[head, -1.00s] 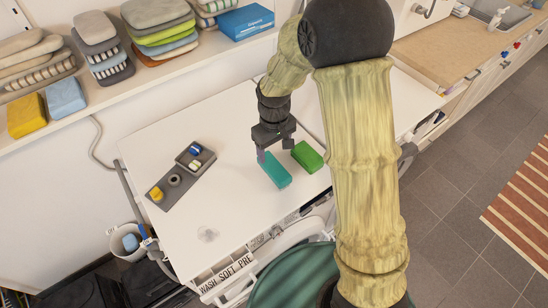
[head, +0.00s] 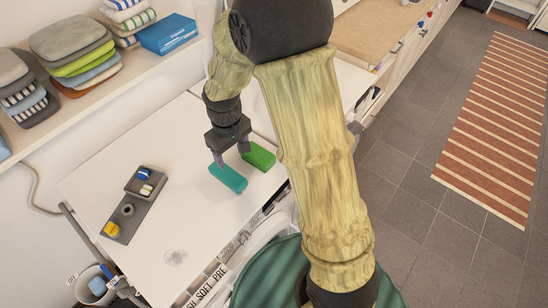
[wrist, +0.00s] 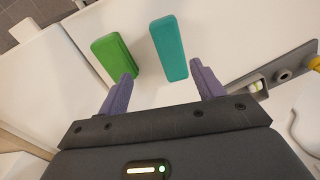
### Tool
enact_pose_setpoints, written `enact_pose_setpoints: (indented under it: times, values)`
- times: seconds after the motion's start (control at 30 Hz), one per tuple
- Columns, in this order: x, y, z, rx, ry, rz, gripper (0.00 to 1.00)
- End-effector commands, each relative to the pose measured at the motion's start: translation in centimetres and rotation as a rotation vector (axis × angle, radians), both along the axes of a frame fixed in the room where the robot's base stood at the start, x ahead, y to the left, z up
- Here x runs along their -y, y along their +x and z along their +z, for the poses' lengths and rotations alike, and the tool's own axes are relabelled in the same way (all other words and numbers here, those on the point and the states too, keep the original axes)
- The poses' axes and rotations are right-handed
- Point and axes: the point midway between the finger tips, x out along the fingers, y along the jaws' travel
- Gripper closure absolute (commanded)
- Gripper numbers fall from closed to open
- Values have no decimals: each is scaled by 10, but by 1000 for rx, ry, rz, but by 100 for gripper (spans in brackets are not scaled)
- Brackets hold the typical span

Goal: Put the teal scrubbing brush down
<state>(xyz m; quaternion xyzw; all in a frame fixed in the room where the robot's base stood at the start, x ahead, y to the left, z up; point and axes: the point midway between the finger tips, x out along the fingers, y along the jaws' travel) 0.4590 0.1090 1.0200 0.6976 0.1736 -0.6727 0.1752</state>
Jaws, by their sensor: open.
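The teal scrubbing brush (head: 229,178) lies on the white top in the head view, just below my gripper (head: 229,158). In the wrist view the teal brush (wrist: 169,48) lies beyond the fingertips, nearer the right finger. My gripper (wrist: 164,82) is open, with its two purple fingers wide apart and nothing between them. A green block (head: 258,156) lies to the right of the teal brush in the head view. In the wrist view the green block (wrist: 114,57) is to the left, partly behind the left fingertip.
A grey tray (head: 124,223) with small items, one of them yellow, lies left on the white top (head: 185,215). A shelf with folded cloths (head: 70,50) and a blue box (head: 168,34) runs along the back. A bucket (head: 92,285) hangs at the lower left.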

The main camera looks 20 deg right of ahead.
Motion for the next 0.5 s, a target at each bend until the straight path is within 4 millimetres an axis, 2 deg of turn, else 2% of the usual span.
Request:
enact_pose_setpoints:
  times: [0.1, 0.3, 0.4, 0.5]
  values:
    - [36, -24, 23, 51, 14, -132, 33]
    - [87, -78, 50, 142, 42, -368, 33]
    - [102, -99, 55, 173, 52, -451, 33]
    - [108, -110, 57, 189, 58, -491, 33]
